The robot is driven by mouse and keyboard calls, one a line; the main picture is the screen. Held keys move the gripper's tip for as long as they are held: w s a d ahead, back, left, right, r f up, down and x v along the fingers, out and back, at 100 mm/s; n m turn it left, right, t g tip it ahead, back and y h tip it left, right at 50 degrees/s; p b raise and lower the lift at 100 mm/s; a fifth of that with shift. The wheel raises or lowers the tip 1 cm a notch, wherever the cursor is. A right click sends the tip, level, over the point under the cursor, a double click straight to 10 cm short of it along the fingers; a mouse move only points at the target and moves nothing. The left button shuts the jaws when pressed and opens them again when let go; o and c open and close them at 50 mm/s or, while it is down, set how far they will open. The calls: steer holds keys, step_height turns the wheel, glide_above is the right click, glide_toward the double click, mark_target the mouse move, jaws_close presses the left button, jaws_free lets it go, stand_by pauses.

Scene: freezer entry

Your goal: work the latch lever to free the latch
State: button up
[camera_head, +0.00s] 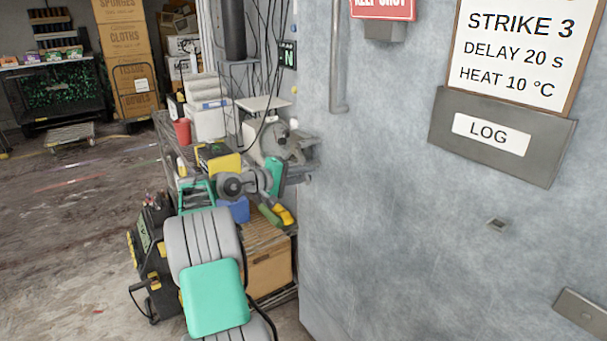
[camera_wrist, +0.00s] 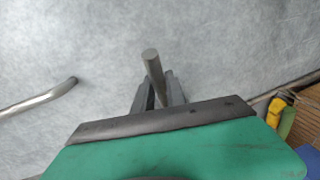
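In the wrist view, a grey rod, which looks like the latch lever (camera_wrist: 152,68), stands out from the pale grey wall with its round end towards me. My gripper (camera_wrist: 158,88) has one dark finger on each side of this rod. The fingers are apart, and the rod fills most of the gap between them. I cannot tell whether they touch it. The rod's lower part is hidden behind the gripper's dark bar. In the head view, my gripper (camera_head: 297,148) is beside the left edge of the grey panel, and the lever is not clear there.
A bent grey pipe (camera_head: 337,60) runs down the panel (camera_head: 400,220) and also shows in the wrist view (camera_wrist: 40,95). A LOG plate (camera_head: 500,165) is at the right. A cluttered cart (camera_head: 270,270) stands behind my arm. The floor at the left (camera_head: 70,230) is mostly clear.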

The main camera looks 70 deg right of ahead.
steer(key=shift+o, duration=1.4)
steer(key=shift+s+d, duration=0.2)
steer(key=shift+s, duration=0.2)
steer(key=shift+o, duration=0.8)
steer(key=shift+a, duration=0.1)
steer(key=b+v, duration=0.1)
steer(key=v, duration=0.6)
steer(key=shift+w+a, duration=0.2)
steer(key=shift+w, duration=0.1)
steer(key=shift+r, duration=0.1)
